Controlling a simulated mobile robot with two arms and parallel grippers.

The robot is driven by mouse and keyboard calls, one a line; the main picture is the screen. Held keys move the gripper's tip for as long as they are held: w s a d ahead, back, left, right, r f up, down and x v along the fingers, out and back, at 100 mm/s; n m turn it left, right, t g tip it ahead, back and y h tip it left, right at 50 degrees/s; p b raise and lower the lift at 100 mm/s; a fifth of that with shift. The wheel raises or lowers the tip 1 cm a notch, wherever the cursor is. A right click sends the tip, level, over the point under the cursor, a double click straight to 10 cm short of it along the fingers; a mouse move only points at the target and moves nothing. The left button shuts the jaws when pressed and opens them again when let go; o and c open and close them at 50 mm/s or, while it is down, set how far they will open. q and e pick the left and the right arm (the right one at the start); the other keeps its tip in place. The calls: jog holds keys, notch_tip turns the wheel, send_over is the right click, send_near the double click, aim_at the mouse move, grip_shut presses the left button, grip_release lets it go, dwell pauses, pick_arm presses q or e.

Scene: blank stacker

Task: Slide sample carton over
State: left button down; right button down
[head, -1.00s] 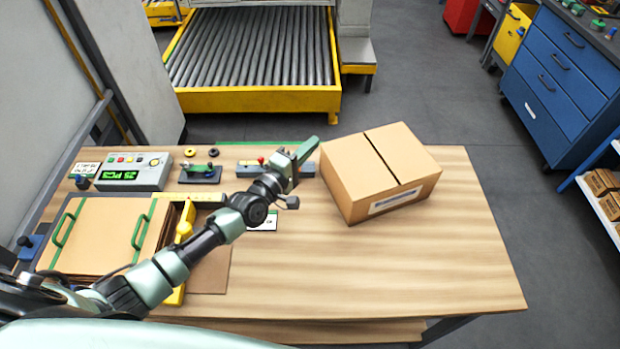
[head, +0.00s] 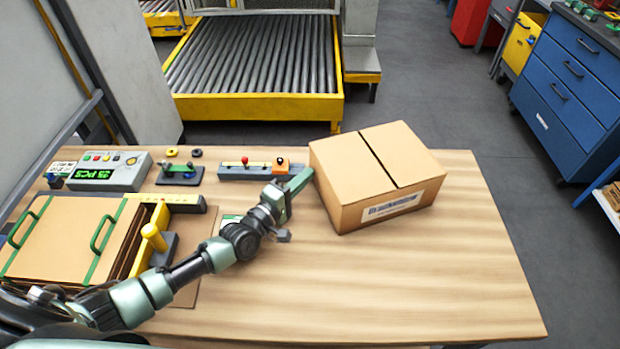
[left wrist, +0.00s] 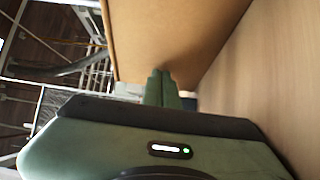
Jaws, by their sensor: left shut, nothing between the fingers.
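The sample carton (head: 372,170) is a closed brown box with a dark seam on top and a white label on its front. It sits flat on the right part of the wooden table (head: 400,285). My left gripper (head: 304,177) is shut and empty, its green fingers pointing at the carton's left side. In the left wrist view the shut fingertips (left wrist: 162,78) are at the carton's face (left wrist: 175,40), very close or touching; I cannot tell which. My right gripper is not in view.
Left on the table are a counter box with a green display (head: 108,172), a bar with a red knob (head: 245,170) and a rack of flat cardboard (head: 60,240) with green handles. A roller conveyor (head: 260,55) stands behind. The table right of and before the carton is clear.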

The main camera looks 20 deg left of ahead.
aim_at(318, 177)
pick_arm(q)
jog(key=shift+a, duration=0.15)
jog(key=d, duration=0.1)
jog(key=w+d, duration=0.1)
jog(key=d, duration=0.1)
jog(key=shift+w+d, duration=0.35)
jog(key=shift+d, duration=0.05)
jog(key=shift+a, duration=0.1)
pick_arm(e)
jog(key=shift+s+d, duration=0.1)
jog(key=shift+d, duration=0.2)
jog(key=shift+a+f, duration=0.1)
